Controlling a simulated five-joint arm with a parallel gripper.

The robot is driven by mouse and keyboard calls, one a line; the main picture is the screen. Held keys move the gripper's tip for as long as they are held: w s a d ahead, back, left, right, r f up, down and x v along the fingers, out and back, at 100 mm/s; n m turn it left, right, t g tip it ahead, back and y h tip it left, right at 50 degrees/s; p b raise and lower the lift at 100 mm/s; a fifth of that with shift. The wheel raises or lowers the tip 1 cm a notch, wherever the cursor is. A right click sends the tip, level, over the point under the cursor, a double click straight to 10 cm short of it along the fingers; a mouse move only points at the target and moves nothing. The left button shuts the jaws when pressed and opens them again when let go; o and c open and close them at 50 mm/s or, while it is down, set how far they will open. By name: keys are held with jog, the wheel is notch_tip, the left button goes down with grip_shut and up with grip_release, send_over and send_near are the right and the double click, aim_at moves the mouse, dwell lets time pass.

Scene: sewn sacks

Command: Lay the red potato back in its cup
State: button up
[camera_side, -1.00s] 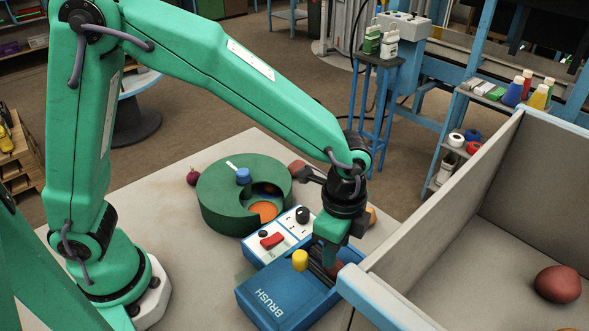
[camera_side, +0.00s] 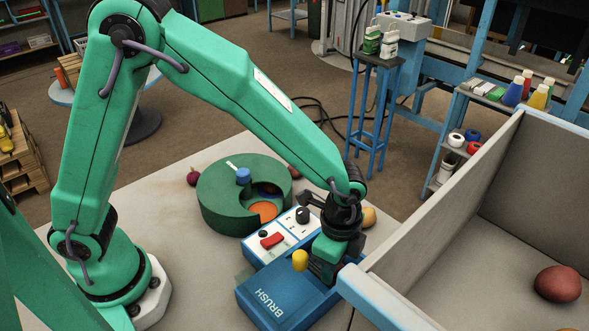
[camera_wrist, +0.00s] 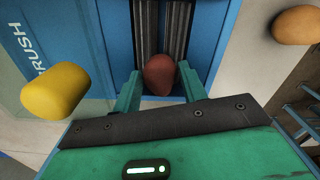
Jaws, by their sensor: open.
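A red potato (camera_wrist: 160,75) lies on the dark brush strips of the blue BRUSH box (camera_side: 268,304), seen in the wrist view. My gripper (camera_wrist: 158,73) is open, with one green finger on each side of the potato. I cannot tell whether either finger touches it. In the side view my gripper (camera_side: 322,276) is low over the box and hides this potato. I cannot tell which cup is the potato's.
A white panel (camera_side: 281,236) with a red switch adjoins the box. A tan potato (camera_side: 369,217) lies behind my wrist. A high-walled bin (camera_side: 430,205) at right holds another red potato (camera_side: 558,284).

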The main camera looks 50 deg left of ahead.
jog(key=shift+c, duration=0.2)
jog(key=c, duration=0.7)
jog(key=shift+o, duration=0.2)
jog(key=shift+r, duration=0.1)
notch_tip(320, 180, up, 10)
dwell(0.8)
jog(key=w+a+r+n, duration=0.1)
jog(key=w+a+n, duration=0.1)
jog(key=a+n, duration=0.3)
jog(key=w+a+r+n, duration=0.2)
jog(key=a+n, duration=0.3)
jog(key=a, duration=0.6)
jog(key=w+a+r+n, duration=0.1)
jog(key=a+n, duration=0.3)
jog(key=a, duration=0.4)
jog(key=shift+w+r+n, duration=0.4)
jog(key=shift+w, duration=0.5)
